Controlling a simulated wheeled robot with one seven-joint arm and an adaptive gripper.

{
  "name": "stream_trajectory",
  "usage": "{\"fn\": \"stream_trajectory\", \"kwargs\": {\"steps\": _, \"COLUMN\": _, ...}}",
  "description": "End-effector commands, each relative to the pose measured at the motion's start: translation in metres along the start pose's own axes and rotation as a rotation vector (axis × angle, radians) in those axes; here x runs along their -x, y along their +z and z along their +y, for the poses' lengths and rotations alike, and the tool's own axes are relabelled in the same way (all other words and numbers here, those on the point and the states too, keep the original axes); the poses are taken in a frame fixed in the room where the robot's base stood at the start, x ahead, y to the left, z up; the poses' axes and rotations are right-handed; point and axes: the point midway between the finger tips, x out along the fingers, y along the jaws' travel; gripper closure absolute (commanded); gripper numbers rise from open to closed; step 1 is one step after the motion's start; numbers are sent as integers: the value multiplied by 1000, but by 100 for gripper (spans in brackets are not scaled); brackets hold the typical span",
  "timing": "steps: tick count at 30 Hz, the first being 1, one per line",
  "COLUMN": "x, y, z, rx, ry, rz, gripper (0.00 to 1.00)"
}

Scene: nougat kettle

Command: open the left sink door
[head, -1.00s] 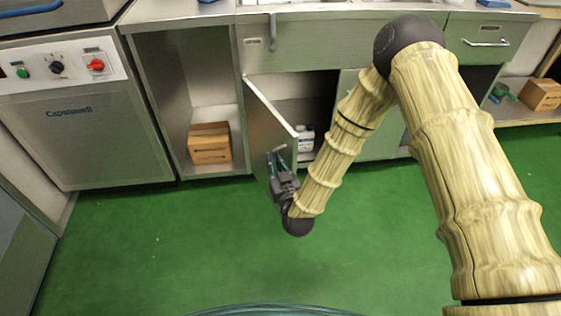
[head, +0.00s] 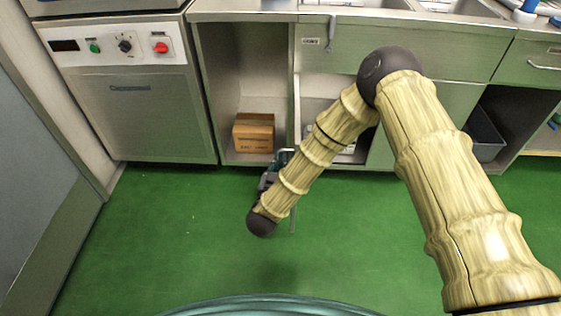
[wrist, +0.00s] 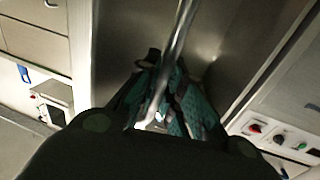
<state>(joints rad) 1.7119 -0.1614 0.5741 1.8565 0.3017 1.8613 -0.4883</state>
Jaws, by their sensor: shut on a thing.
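The left sink door (head: 296,105) stands swung out from the cabinet and shows nearly edge-on in the head view, about square to the front. My gripper (head: 283,158) is low at the left side of this door. In the wrist view my gripper (wrist: 168,98) has its teal fingers closed around a slim metal bar handle (wrist: 182,28). The grey metal door panel (wrist: 122,40) lies behind the handle. My forearm hides part of the open sink cabinet (head: 318,88) and much of its inside.
An open bay with a cardboard box (head: 254,132) is left of the door. A dishwasher (head: 143,110) stands farther left. A grey bin (head: 484,133) sits in the right bay. The green floor (head: 170,230) in front is clear.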

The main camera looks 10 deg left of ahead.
Motion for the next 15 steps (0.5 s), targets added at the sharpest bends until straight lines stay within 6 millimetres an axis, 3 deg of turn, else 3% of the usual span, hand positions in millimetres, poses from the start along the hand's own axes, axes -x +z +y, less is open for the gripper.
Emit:
{"fn": "stream_trajectory", "kwargs": {"steps": 8, "x": 0, "y": 0, "z": -2, "rx": -2, "ry": -3, "rz": 1, "gripper": 100}}
{"fn": "stream_trajectory", "kwargs": {"steps": 9, "x": 0, "y": 0, "z": -2, "rx": -2, "ry": -3, "rz": 1, "gripper": 87}}
{"fn": "stream_trajectory", "kwargs": {"steps": 10, "x": 0, "y": 0, "z": -2, "rx": -2, "ry": -3, "rz": 1, "gripper": 82}}
{"fn": "stream_trajectory", "kwargs": {"steps": 15, "x": 0, "y": 0, "z": -2, "rx": -1, "ry": -3, "rz": 1, "gripper": 81}}
